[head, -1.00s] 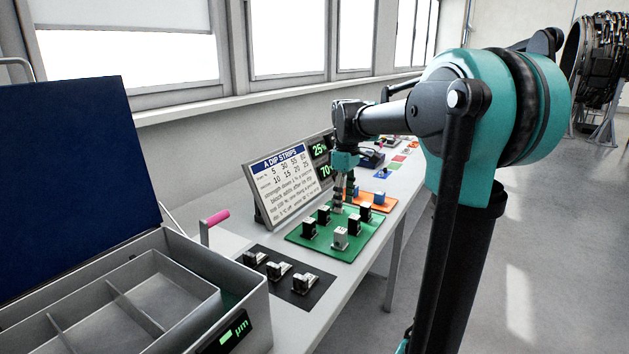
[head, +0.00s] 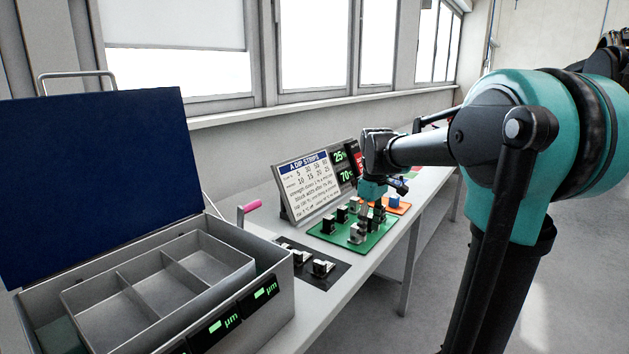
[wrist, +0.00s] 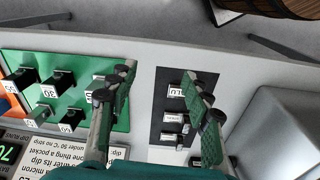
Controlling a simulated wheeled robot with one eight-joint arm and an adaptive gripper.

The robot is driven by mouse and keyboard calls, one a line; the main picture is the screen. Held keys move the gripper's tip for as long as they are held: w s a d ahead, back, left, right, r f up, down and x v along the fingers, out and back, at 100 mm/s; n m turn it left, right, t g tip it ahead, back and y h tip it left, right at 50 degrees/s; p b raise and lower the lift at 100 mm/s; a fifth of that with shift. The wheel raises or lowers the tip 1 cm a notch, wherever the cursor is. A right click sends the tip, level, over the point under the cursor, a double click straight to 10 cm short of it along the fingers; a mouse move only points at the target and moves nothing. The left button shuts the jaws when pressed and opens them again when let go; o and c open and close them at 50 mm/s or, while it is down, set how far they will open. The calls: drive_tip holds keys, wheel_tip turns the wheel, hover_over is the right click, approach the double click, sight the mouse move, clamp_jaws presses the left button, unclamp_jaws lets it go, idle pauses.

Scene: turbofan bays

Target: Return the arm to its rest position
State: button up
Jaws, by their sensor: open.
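My gripper (wrist: 160,100) is open and empty in the wrist view, its two fingers spread above the bench. Between and below the fingers lie the edge of a green board (wrist: 122,118) and a black mat (wrist: 158,128) with several small labelled blocks. In the head view my gripper (head: 374,206) hangs over the far part of the green board (head: 330,234), in front of the sign; its fingertips are hard to make out there. My arm reaches in from the right, with its teal joint large in view.
An open grey case (head: 285,308) with a divided tray stands at the left. The black mat (head: 325,282) lies beside it. A sign titled "A DIP STRIPS" (head: 308,185) stands behind the green board. An orange board (head: 398,208) is further along. Floor right of the bench is clear.

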drive_tip(key=s+d+f+m+t, duration=0.1)
drive_tip(key=s+f+m, duration=0.3)
drive_tip(key=s+f, duration=0.5)
drive_tip(key=s+d+f+m+t, duration=0.2)
drive_tip(key=s+f+m, duration=0.3)
drive_tip(key=s+f, duration=0.5)
drive_tip(key=shift+s+d+f+m+t, duration=0.15)
drive_tip(key=shift+s+d+m+t, duration=0.15)
drive_tip(key=shift+s, duration=0.15)
drive_tip(key=shift+a, duration=0.1)
idle(0.9)
